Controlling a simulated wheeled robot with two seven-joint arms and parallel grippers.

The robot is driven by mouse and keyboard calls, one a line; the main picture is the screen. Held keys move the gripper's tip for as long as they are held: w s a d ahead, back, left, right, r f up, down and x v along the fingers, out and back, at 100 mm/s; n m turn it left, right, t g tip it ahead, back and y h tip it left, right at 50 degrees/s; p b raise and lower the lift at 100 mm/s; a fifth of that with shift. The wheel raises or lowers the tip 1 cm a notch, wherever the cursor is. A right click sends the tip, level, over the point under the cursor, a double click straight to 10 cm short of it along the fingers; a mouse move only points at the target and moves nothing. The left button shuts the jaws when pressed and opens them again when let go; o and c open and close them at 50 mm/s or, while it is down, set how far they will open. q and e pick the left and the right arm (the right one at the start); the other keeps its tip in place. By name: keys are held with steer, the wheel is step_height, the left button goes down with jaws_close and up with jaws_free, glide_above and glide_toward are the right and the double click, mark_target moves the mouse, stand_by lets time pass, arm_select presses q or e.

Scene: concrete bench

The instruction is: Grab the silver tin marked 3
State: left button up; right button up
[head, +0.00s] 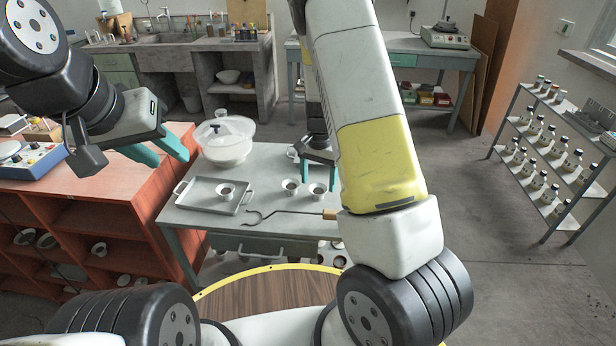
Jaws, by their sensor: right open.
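Several small pale round tins with dark insides are on the grey table: one (226,192) in the grey tray, two side by side (290,186) (317,190) right of the tray, and one (292,154) further back, partly hidden by my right gripper. No number is readable on any, so I cannot tell which is marked 3. My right gripper (319,176) points down with teal fingers apart, just behind and above the two side-by-side tins; its arm crosses the view. My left gripper (170,162) is open and empty, near the red cabinet's right edge.
The grey tray (197,207) is at the table's left, with a lidded white pot (226,152) behind it. A hooked metal tool with a wooden handle (285,212) lies at the front. The red cabinet (80,200) stands left; a bottle rack (545,150) stands far right.

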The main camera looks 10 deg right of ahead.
mark_target(318, 191)
step_height(318, 191, down, 4)
steer(key=shift+f, duration=0.1)
steer(key=c, duration=1.4)
